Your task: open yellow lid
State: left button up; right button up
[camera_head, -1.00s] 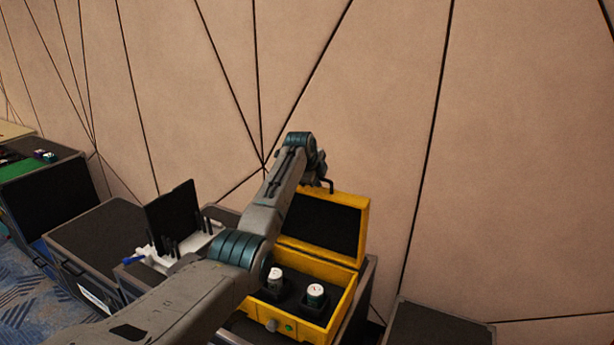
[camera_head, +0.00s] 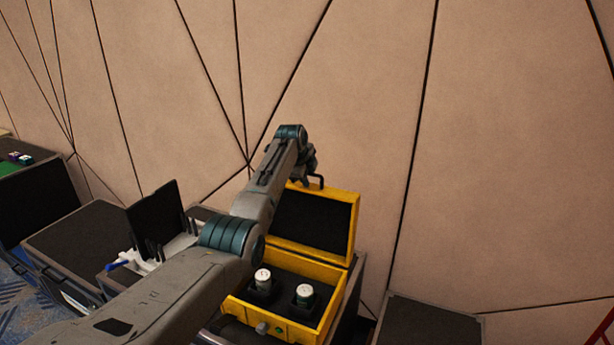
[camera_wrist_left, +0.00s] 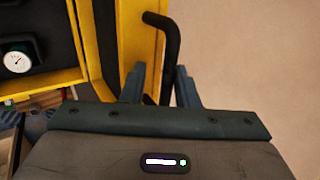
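A yellow case (camera_head: 329,333) stands in the head view, lower middle. Its yellow lid (camera_head: 352,222), with a dark inner panel, stands raised at the back. My left gripper (camera_head: 314,176) is at the lid's top edge, by a black handle (camera_head: 317,181). In the left wrist view, the two fingertips (camera_wrist_left: 160,82) are spread, with the bent black handle (camera_wrist_left: 171,50) between them and gaps beside it. The yellow lid (camera_wrist_left: 137,35) also shows there. My left arm covers the left part of the case. My right gripper is not in view.
Two white-topped canisters (camera_head: 304,293) sit in the case's dark insert. Dark cases (camera_head: 82,242) stand to the left, near an upright black panel (camera_head: 157,220). Another dark box (camera_head: 430,325) is at the lower right. A beige panelled wall (camera_head: 500,150) rises close behind.

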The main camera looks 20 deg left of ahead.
pick_arm(q)
jog(key=shift+b+v, duration=0.35)
jog(key=shift+v, duration=0.45)
jog(key=b+v, duration=0.3)
jog(key=v, duration=0.6)
jog(key=shift+c, duration=0.4)
